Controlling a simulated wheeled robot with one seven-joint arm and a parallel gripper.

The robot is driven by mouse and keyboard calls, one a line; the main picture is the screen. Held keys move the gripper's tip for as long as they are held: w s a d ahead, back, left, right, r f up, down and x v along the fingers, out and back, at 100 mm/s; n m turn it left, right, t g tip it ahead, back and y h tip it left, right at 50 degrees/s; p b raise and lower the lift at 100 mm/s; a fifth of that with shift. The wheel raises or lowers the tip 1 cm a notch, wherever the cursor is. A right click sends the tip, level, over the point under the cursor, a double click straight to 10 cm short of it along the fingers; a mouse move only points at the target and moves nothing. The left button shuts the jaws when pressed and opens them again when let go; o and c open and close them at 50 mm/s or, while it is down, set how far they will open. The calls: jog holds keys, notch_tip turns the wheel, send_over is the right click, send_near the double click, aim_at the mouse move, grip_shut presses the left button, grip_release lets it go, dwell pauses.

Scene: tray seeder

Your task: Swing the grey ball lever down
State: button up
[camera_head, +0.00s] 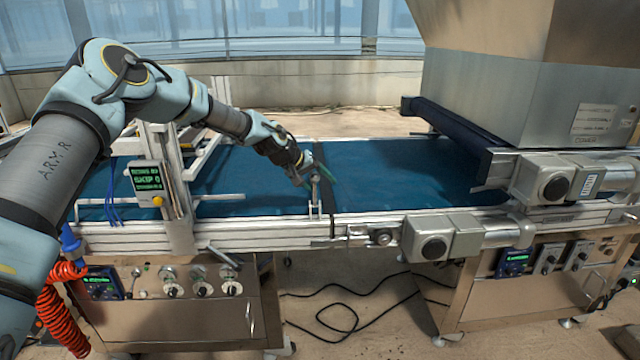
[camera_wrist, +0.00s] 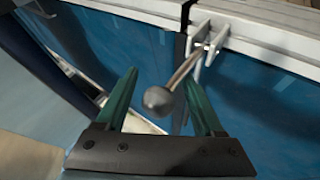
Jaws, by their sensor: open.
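The grey ball lever shows in the wrist view as a round grey ball (camera_wrist: 158,101) on a thin rod. The rod runs up and right to a pale bracket (camera_wrist: 207,42) on the conveyor's side rail. My gripper (camera_wrist: 165,90) is open, with one green finger on each side of the ball; I cannot tell whether either finger touches it. In the head view my gripper (camera_head: 312,178) is above the blue belt, close to the near rail. The bracket (camera_head: 315,195) also shows there, but the ball is hard to make out behind my gripper.
The blue belt (camera_head: 400,170) lies behind the near rail (camera_head: 250,235). A small display box (camera_head: 147,180) stands at the left. A metal hopper (camera_head: 490,90) and motor housings (camera_head: 440,240) stand at the right. Black cables lie on the floor below.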

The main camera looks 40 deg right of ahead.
jog(key=shift+r, duration=0.1)
jog(key=b+v, duration=0.3)
jog(key=v, duration=0.7)
jog(key=shift+a+r, duration=0.2)
jog(key=shift+r, duration=0.05)
jog(key=shift+w, duration=0.1)
jog(key=w+a+f+n+t+y, duration=0.1)
jog(key=w+a+f+y, duration=0.15)
jog(key=a, duration=1.45)
jog(key=w+a+f+n+t+y, duration=0.15)
jog(key=a+y, duration=0.25)
jog(key=a, duration=1.4)
jog(key=s+a+n, duration=0.1)
jog(key=s+a, duration=0.3)
jog(key=a, duration=0.3)
jog(key=s+a+n+y, duration=0.1)
jog(key=s+a+n, duration=0.1)
jog(key=a, duration=0.6)
jog(key=s+a+n+y, duration=0.1)
jog(key=s+a, duration=0.4)
jog(key=a, duration=0.2)
jog(key=shift+s+a+r, duration=0.2)
jog(key=shift+s+r, duration=0.1)
